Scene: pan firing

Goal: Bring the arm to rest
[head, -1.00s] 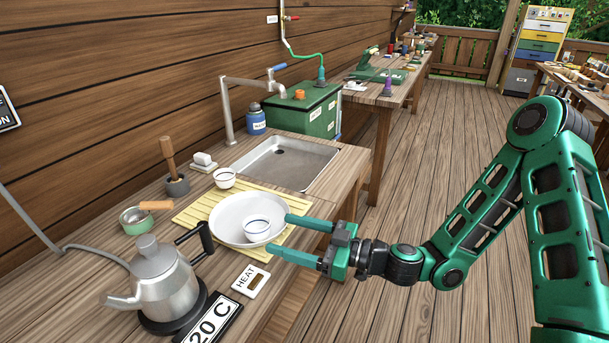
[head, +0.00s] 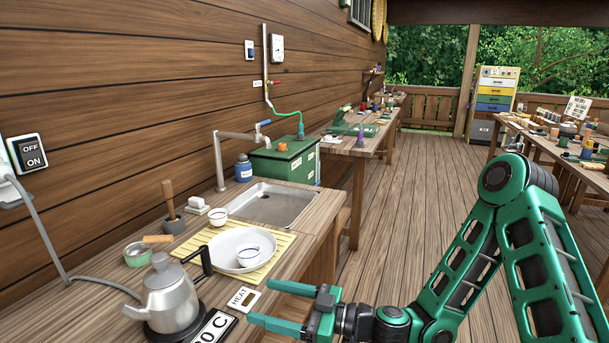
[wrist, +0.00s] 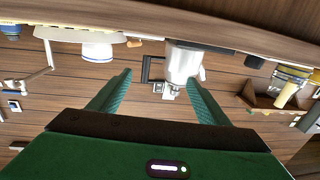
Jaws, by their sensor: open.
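My green gripper (head: 283,307) is open and empty in the head view. It is beside the counter's front edge, in front of the HEAT label and apart from the plate. In the wrist view its two fingers (wrist: 157,95) are spread with nothing between them. My arm reaches in from the right, bent at the elbow. In the wrist view the kettle (wrist: 184,62) shows beyond the fingertips.
A metal kettle (head: 171,298) stands at the counter's near left, by the HEAT label (head: 243,299). A sink (head: 268,203), a green box (head: 285,162) and a blue bottle (head: 244,170) are farther back. The wooden floor (head: 396,210) right of the counter is clear.

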